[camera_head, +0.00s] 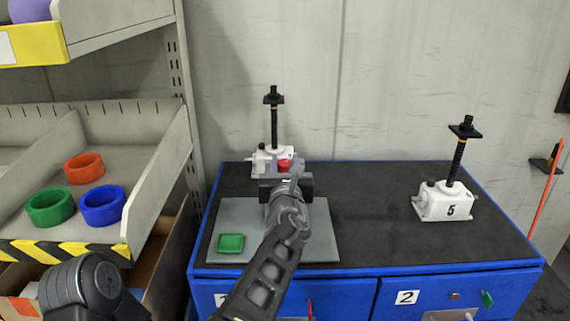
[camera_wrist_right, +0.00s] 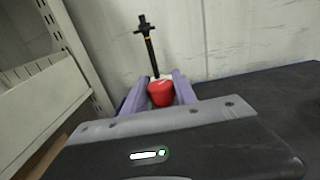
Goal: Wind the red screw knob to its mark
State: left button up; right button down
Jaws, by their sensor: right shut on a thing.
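The red screw knob (camera_head: 285,164) is on the front of the left white screw jack (camera_head: 262,155), at the back of the blue bench. The jack's black threaded screw (camera_head: 274,122) stands upright with a dark plate on top and a yellow band below it. My right gripper (camera_head: 283,168) reaches the knob from the front. In the right wrist view the red knob (camera_wrist_right: 160,93) sits between the two purple fingers (camera_wrist_right: 160,80), which are shut on it. The jack body is mostly hidden behind the gripper. My left gripper is outside both views.
A second white jack (camera_head: 445,202), marked 5, stands at the right of the bench. A grey plate (camera_head: 320,225) with a green square dish (camera_head: 230,243) lies at front left. A shelf with coloured rings (camera_head: 102,205) is at left. The bench's middle is clear.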

jog(key=shift+f+n+y, duration=0.1)
jog(key=shift+n+y, duration=0.2)
jog(key=shift+y, duration=0.1)
jog(key=n+y+b, duration=0.1)
jog(key=y, duration=0.1)
jog(key=n+y+b, duration=0.1)
jog(key=y, duration=0.1)
jog(key=shift+d+f+n+g, duration=0.1)
jog(key=shift+d+n+g, duration=0.05)
jog(key=shift+n+g, duration=0.25)
jog(key=n+g+y+b, duration=0.1)
jog(key=y, duration=0.1)
jog(key=n+g+y+b, duration=0.1)
jog(key=n+y+b, duration=0.1)
jog(key=y, duration=0.1)
jog(key=shift+n+g, duration=0.3)
jog(key=n+g+y+b, duration=0.3)
jog(key=g+y, duration=0.1)
jog(key=shift+d+n, duration=0.1)
jog(key=shift+n, duration=0.2)
jog(key=n+g+y+b, duration=0.2)
jog(key=shift+g, duration=0.4)
jog(key=shift+a+n+g+y, duration=0.25)
jog(key=shift+n+g+y, duration=0.15)
jog(key=shift+n+g, duration=0.3)
